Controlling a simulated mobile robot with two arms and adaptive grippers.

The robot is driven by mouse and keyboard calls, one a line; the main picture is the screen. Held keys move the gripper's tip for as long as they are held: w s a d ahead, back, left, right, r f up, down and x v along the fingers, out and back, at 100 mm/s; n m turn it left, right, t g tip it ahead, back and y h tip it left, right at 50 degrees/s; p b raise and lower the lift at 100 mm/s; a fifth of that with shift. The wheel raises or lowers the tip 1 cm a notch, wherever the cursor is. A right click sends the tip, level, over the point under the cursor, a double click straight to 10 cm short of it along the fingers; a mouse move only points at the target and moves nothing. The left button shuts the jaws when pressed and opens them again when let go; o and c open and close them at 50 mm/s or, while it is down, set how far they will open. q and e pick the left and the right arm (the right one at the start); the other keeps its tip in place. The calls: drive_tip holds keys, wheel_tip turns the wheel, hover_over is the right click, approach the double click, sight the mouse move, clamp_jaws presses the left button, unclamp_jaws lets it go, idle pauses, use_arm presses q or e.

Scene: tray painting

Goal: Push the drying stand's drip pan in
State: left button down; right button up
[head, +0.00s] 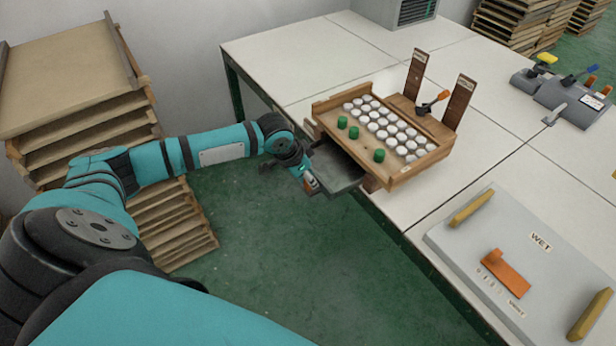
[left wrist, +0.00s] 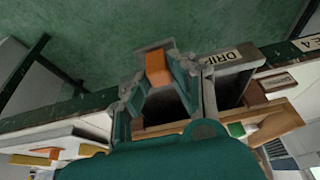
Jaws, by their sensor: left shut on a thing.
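The wooden drying stand (head: 407,180) sits at the table's near edge with rows of white pieces and 3 green ones on top. Its dark grey drip pan (head: 338,172) sticks out of the stand's left side, past the table edge. In the left wrist view the drip pan (left wrist: 236,68) carries a label reading "DRIP". My left gripper (head: 310,182) is at the pan's outer end. In the left wrist view my left gripper (left wrist: 158,72) is shut on the pan's orange handle (left wrist: 157,66). The pan's inner part is hidden under the stand. My right gripper is not in view.
A grey board marked "WET" (head: 508,232) with an orange handle lies on the table at lower right. Two upright wooden posts (head: 459,101) stand behind the rack. Grey tool blocks (head: 575,98) are at far right. Stacked wooden trays (head: 80,90) stand at left. Green floor is open below.

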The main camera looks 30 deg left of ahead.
use_arm(q)
drive_tip(key=shift+w, duration=0.1)
hover_over(338, 174)
drive_tip(key=s, duration=0.2)
drive_tip(key=shift+w+a, duration=0.15)
drive_tip(key=shift+a, duration=0.2)
drive_tip(key=c, duration=1.1)
unclamp_jaws()
drive_tip(key=v, duration=1.2)
drive_tip(key=shift+a, duration=0.1)
